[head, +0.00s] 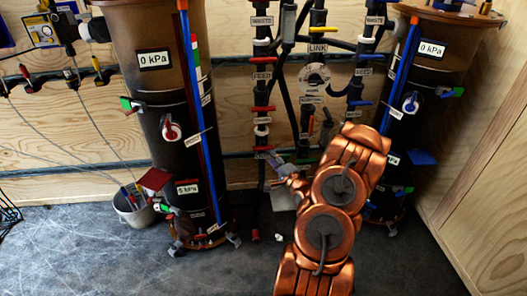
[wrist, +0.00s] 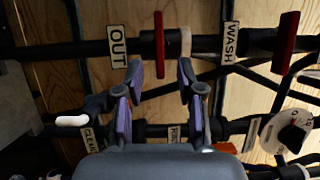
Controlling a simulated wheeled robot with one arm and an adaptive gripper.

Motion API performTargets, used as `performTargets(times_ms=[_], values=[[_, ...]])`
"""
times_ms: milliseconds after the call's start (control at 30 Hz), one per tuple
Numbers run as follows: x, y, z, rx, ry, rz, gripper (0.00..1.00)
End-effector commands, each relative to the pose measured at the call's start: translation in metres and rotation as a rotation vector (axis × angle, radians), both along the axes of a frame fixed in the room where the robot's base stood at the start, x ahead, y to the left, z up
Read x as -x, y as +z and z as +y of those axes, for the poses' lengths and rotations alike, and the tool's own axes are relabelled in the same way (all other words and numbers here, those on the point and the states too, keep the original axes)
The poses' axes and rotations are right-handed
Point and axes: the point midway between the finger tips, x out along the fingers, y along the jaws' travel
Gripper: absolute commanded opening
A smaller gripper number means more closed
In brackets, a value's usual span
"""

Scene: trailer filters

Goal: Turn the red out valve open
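The red out valve handle (wrist: 159,45) is a flat bar beside the OUT label (wrist: 117,46) in the wrist view. It lies across a dark pipe, at right angles to it. My gripper (wrist: 160,68) is open, with one finger on each side of the bar's lower part in the picture. I see no clear contact, and cannot tell whether the fingertips reach the bar's depth. In the head view my gripper (head: 285,170) is at the lower part of the left pipe, small and partly hidden by my copper arm.
A second red handle (wrist: 285,43) sits beyond the WASH label (wrist: 230,42). A white part (wrist: 185,42) is close by the right finger. A white round dial (wrist: 288,130) is on the lower pipe. Tall filter tanks (head: 165,80) (head: 425,70) flank the pipes.

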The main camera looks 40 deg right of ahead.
Motion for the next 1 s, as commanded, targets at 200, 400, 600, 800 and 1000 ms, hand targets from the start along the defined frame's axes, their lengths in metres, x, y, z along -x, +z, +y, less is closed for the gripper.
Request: performTargets(times_ms=[200,400,600,800,1000], values=[[-0.020,0.000,-0.004,0.002,0.003,0.001,0.38],[-0.044,-0.001,-0.009,0.002,0.004,0.005,0.38],[-0.063,-0.001,-0.015,0.001,0.002,0.003,0.38],[-0.072,0.000,-0.018,0.000,0.000,0.003,0.38],[-0.073,0.000,-0.019,0.000,0.000,0.003,0.38]])
